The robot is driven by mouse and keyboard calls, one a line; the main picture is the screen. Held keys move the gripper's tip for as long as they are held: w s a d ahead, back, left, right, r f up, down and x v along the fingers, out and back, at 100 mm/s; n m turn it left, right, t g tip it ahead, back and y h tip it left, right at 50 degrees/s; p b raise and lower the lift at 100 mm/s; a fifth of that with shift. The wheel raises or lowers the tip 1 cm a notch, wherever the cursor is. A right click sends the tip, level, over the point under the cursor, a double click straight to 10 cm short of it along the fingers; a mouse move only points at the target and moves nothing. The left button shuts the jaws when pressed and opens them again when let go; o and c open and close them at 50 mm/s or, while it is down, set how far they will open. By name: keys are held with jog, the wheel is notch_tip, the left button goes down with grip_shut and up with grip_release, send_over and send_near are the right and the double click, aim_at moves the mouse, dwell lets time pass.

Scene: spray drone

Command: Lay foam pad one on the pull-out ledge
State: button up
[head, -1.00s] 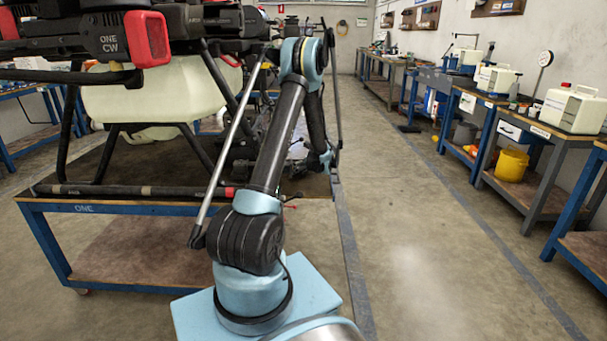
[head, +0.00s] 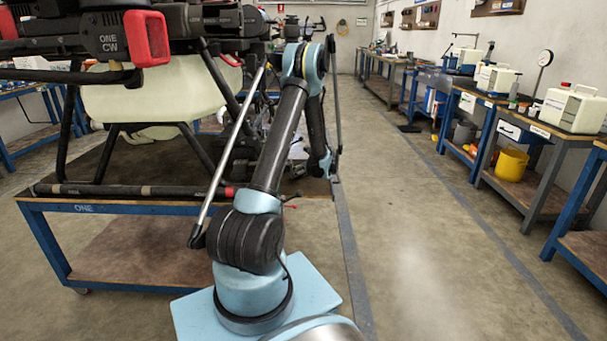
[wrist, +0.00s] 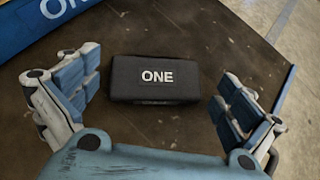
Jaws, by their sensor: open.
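The foam pad one (wrist: 155,92) is a black block with white "ONE" lettering in the wrist view. It lies flat on a brown worn surface (wrist: 200,35). My gripper (wrist: 160,76) is open, with one blue-and-white finger on each side of the pad and a gap on both sides. A blue strip with partly cut-off white letters (wrist: 55,14) shows at the top left; I cannot tell whether it is the pull-out ledge. In the head view my gripper is hidden behind my arm, and the pad cannot be made out.
Benches with white containers (head: 570,108) line the right wall. The floor aisle (head: 420,230) between is clear.

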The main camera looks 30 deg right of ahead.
jog(key=v, duration=1.2)
dwell(0.4)
